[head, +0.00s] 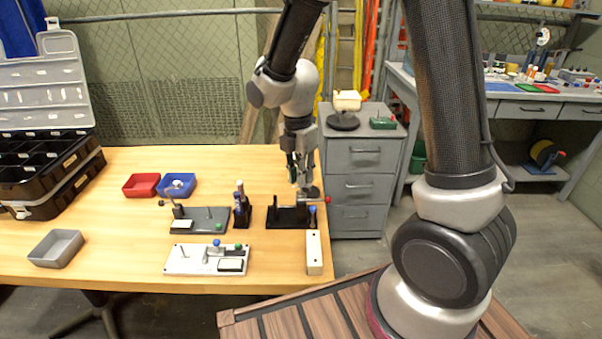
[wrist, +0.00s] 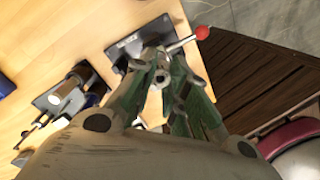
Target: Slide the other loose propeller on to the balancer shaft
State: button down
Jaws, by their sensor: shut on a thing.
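My gripper (head: 302,178) is low over the right end of the workbench, above the black balancer stand (head: 288,216). A thin shaft with a red ball end (head: 327,199) sticks out to the right there; the red ball (wrist: 203,32) also shows in the wrist view. In the wrist view my green-lined fingers (wrist: 168,88) are shut on a small grey part with a round hub (wrist: 160,77), apparently the propeller. It is right by the shaft's near end; I cannot tell whether it is around the shaft or only beside it. The fingers hide much of it.
A grey fixture plate (head: 205,220), a black bottle rack (head: 242,212) and a white fixture (head: 207,259) stand to the left. A long white block (head: 314,252) lies in front. Red (head: 141,185) and blue (head: 177,185) trays sit farther left. The bench's right edge is close.

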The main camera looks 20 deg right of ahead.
jog(key=shift+f, duration=0.2)
jog(key=shift+f, duration=0.4)
jog(key=shift+f, duration=0.45)
jog(key=shift+f, duration=0.2)
dwell(0.3)
jog(key=c, duration=1.3)
grip_release()
jog(key=shift+c, duration=0.2)
